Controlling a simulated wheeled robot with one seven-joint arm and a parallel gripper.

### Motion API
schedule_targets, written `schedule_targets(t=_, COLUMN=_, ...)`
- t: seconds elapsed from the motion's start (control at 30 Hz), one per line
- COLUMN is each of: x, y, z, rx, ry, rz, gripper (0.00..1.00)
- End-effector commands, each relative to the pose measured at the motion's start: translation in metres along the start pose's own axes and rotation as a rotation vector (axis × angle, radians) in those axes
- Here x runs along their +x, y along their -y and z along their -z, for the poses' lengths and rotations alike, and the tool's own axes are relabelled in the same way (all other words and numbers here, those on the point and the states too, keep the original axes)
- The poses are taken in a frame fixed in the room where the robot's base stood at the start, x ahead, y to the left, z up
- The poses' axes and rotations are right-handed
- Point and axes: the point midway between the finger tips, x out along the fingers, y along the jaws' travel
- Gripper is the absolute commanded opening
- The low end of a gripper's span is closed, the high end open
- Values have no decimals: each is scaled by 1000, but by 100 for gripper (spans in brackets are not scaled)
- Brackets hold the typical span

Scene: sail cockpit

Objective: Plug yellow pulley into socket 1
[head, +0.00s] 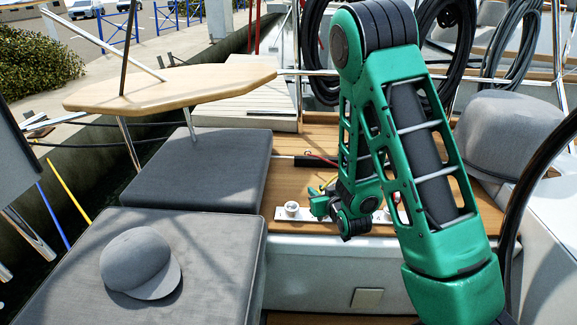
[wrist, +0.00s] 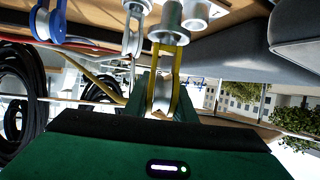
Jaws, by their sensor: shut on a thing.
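My gripper (head: 322,206) is low over the wooden deck at a white socket strip (head: 283,214); my own arm hides much of the strip. In the wrist view my gripper (wrist: 162,98) is shut on the yellow pulley (wrist: 177,70), which has yellow cheeks and a pale wheel. Its far end lines up with a silver socket (wrist: 168,22) and looks close to or touching it; I cannot tell whether it is inside. A second silver socket (wrist: 196,12) is beside it. A pale socket (head: 291,207) shows at the strip's left end.
In the wrist view a blue pulley (wrist: 46,24) and a grey pulley (wrist: 132,30) are on the left. Grey cushions (head: 195,172), a cap (head: 138,262) and a wooden table (head: 170,92) are left of the strip. A wheel rim (head: 525,190) is at right.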

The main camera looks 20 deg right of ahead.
Motion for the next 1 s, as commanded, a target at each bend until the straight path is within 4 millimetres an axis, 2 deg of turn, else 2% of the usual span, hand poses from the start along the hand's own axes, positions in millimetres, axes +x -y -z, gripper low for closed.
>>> schedule_targets(t=0.17, x=35, y=18, z=20, rx=-13, ry=-4, rz=29, gripper=0)
schedule_targets(t=0.3, x=72, y=38, z=47, rx=-20, ry=-2, rz=42, gripper=0)
schedule_targets(t=0.4, x=91, y=51, z=65, rx=-18, ry=-3, rz=41, gripper=0)
schedule_targets(t=0.53, x=105, y=59, z=79, rx=-13, ry=-4, rz=33, gripper=0)
schedule_targets(t=0.73, x=111, y=61, z=74, rx=-11, ry=0, rz=29, gripper=0)
schedule_targets(t=1.0, x=121, y=61, z=50, rx=-11, ry=1, rz=30, gripper=0)
